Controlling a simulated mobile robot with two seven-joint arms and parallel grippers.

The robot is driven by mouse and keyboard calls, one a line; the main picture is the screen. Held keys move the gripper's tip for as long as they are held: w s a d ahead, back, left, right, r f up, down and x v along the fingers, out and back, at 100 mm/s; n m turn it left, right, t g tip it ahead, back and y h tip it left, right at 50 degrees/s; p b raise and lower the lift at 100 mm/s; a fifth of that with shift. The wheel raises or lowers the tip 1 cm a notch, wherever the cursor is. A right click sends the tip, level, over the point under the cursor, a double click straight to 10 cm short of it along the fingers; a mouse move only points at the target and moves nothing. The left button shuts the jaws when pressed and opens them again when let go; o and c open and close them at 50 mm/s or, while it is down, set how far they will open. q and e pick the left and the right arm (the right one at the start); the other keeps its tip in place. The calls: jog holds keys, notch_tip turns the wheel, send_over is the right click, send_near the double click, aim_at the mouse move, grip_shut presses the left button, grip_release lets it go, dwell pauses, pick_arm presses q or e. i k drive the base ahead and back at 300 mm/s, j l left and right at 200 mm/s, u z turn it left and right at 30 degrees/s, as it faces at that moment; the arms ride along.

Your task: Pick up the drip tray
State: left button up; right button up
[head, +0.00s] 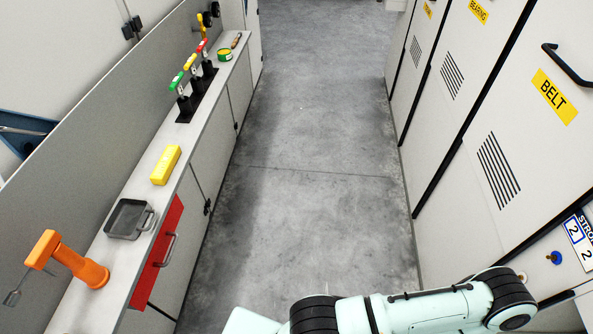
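The drip tray (113,222) is a dark grey, shallow, square tray with a raised rim and a handle at its right side. It lies on the narrow white counter at the left, behind the orange device and in front of a yellow block. Nothing touches it from above. Neither of my grippers shows in the head view. A pale green arm of mine crosses the bottom right, but its gripper is out of view.
The counter (215,125) also holds an orange device (67,261), a yellow block (166,165) and coloured-handled levers (188,88). A red drawer front (157,250) with a handle sits below. Cabinets (470,130) line the right. The floor (310,160) between is clear.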

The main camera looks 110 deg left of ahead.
aim_at(128, 217)
jog(key=u, duration=5.2)
jog(key=i+l+u, duration=0.2)
jog(key=l, duration=0.2)
